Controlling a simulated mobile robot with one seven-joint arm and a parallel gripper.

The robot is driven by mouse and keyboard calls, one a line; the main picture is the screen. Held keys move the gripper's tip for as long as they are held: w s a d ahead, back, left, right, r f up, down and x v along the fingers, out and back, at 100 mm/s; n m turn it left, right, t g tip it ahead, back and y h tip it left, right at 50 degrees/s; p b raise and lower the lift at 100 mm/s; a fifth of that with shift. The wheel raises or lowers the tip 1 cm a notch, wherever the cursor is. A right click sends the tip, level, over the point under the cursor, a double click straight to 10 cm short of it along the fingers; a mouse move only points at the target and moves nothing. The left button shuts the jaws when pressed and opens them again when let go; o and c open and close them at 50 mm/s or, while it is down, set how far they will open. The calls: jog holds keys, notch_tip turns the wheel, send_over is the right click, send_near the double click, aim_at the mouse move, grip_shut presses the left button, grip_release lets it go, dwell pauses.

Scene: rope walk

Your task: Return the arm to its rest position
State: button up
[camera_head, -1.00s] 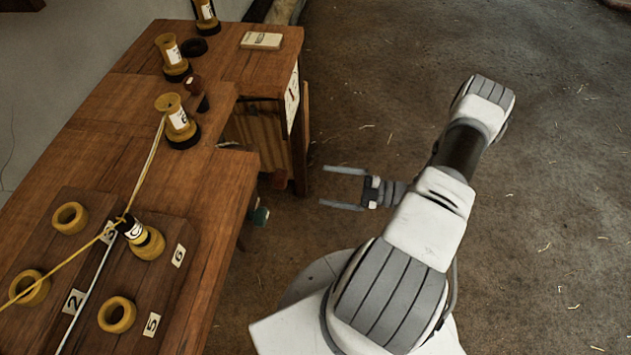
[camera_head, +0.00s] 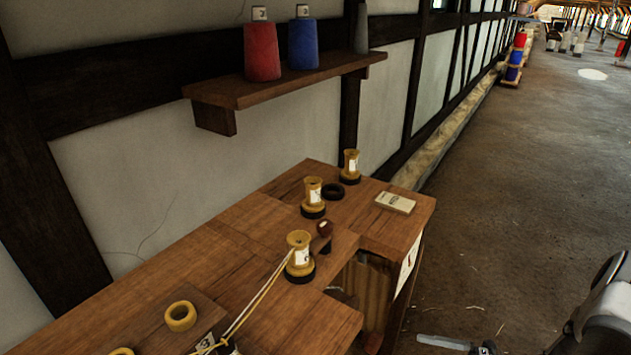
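My gripper (camera_head: 443,342) shows only in part at the bottom edge, right of the bench. One grey finger points left, and the other is cut off by the frame. No object shows in it; a second ago both fingers stood wide apart and empty. My white and grey arm (camera_head: 607,318) shows in part at the right edge. The gripper is over the floor, apart from the wooden bench (camera_head: 245,228).
Yellow spools (camera_head: 300,254) stand on the bench, one with yellow and white cords. A wall shelf (camera_head: 285,83) holds red and blue cones. The floor (camera_head: 510,190) at right is open.

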jog(key=s+a+r+n+g+h, duration=0.1)
jog(key=a+r+n+g+h, duration=0.25)
jog(key=r+n, duration=0.75)
jog(key=s+a+r+n+g+h, duration=0.2)
jog(key=r+n+g+h, duration=0.3)
jog(key=r+n, duration=0.65)
jog(key=s+a+r+n+t+h, duration=0.35)
jog(key=r+n, duration=0.25)
jog(key=n, duration=0.5)
jog(key=s+a+r+n+t+h, duration=0.3)
jog(key=s+r+n+t, duration=0.3)
jog(key=n, duration=0.6)
notch_tip(320, 180, up, 15)
jog(key=g+p, duration=0.1)
jog(key=p, duration=1.3)
jog(key=shift+w+f+g, duration=0.2)
jog(key=shift+w+g, duration=0.1)
jog(key=shift+w, duration=0.15)
jog(key=shift+m, duration=0.25)
